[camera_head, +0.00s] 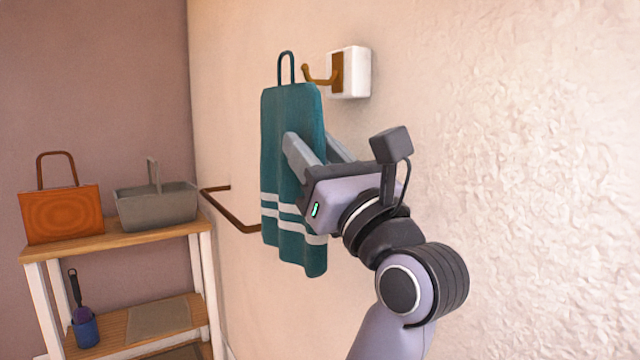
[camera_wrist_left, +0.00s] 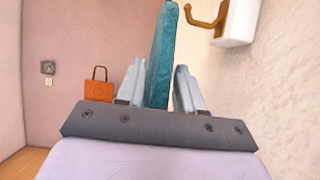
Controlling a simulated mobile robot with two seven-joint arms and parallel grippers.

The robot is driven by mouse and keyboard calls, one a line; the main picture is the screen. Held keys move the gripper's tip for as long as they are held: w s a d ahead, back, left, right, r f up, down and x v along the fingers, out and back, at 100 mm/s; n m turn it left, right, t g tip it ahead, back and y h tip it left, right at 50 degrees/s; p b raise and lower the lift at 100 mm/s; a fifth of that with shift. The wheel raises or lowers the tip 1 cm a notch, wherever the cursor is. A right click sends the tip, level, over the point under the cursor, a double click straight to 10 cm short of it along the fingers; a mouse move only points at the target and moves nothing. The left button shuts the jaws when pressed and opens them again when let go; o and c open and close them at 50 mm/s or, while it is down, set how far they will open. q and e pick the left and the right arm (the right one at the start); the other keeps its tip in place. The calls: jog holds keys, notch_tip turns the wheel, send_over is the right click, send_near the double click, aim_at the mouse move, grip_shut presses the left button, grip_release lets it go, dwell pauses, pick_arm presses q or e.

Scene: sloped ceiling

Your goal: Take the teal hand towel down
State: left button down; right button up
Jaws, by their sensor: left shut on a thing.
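The teal hand towel (camera_head: 284,120), with white stripes near its lower end, hangs upright in front of the wall in the head view. Its dark loop (camera_head: 287,66) stands just left of the brown hook (camera_head: 322,77) and looks apart from it. My left gripper (camera_head: 308,147) is shut on the towel's upper middle part, from the right. In the left wrist view the towel (camera_wrist_left: 163,50) shows edge-on between the two fingers (camera_wrist_left: 160,70), and the hook (camera_wrist_left: 207,19) is to its right. My right gripper is not in view.
The hook sits on a white wall block (camera_head: 356,72). A brown rail (camera_head: 232,213) sticks out from the wall beside the towel, to its left. A wooden shelf (camera_head: 120,238) at left holds an orange bag (camera_head: 62,214) and a grey basket (camera_head: 155,207).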

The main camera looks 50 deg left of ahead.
pick_arm(q)
jog(key=s, duration=0.3)
jog(key=shift+s+a, duration=0.1)
dwell(0.8)
